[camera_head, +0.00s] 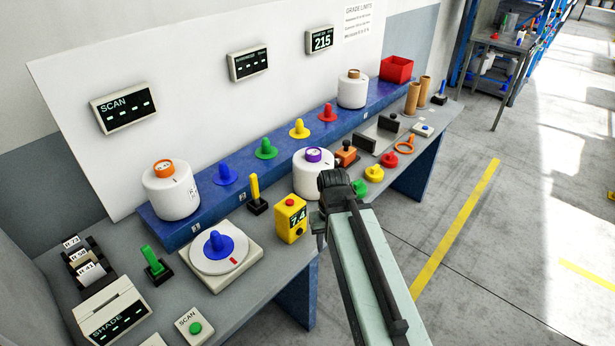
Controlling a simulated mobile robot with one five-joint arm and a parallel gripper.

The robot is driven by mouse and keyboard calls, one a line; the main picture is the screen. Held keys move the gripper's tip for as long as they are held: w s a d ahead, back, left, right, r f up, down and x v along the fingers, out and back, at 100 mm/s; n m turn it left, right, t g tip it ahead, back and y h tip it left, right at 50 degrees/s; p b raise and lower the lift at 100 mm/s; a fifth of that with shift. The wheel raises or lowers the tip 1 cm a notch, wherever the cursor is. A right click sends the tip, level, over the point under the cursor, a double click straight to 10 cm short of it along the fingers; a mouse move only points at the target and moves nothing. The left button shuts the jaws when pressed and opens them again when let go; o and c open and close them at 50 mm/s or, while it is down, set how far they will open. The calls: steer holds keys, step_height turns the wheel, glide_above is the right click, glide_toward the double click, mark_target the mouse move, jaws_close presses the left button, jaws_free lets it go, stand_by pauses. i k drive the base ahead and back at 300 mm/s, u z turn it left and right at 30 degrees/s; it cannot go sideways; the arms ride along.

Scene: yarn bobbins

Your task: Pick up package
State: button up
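Three white yarn packages are in view. One with a purple top (308,180) stands upright near the middle of the bench. One with a tan top (352,92) stands on the shelf at the far right. My gripper (322,212) is in front of the purple-topped package and overlaps its lower right edge in the picture. I cannot tell whether it touches it. The fingers are mostly hidden by my dark wrist.
A yellow device (291,219) stands just left of my gripper. Green, yellow and red pegs lie to its right, by an orange-topped block (346,154). The blue shelf (290,150) runs behind. Open floor lies right.

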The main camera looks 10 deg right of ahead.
mark_target(308, 163)
steer(key=u, duration=4.35)
steer(key=k, duration=2.75)
steer(key=z, duration=0.15)
